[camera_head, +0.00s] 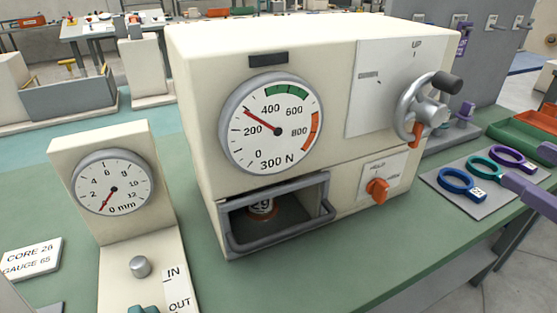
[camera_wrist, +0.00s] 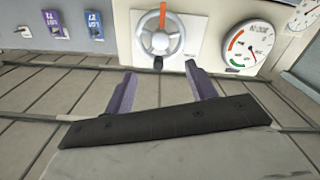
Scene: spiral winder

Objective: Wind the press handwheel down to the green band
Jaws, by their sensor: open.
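The press (camera_head: 200,80) is a cream housing with a round dial (camera_head: 272,145) on its front. The red needle points up-left, between 200 and 400, short of the green band (camera_head: 287,90) at the top. The grey handwheel (camera_head: 408,105) is on the right of the front, with a dark knob (camera_head: 446,83) at upper right and an orange piece at its lower side. My gripper (camera_head: 526,166) is partly in view at the right edge, apart from the wheel. In the wrist view my gripper (camera_wrist: 160,77) is open and empty, with the handwheel (camera_wrist: 160,36) ahead beyond its purple fingers.
An orange HOLD knob (camera_head: 377,189) is below the wheel. A grey-framed opening (camera_head: 280,226) holds a small can. A smaller mm gauge (camera_head: 113,185) stands left. Blue, teal and purple rings (camera_head: 487,168) lie on a grey plate at right, near my gripper.

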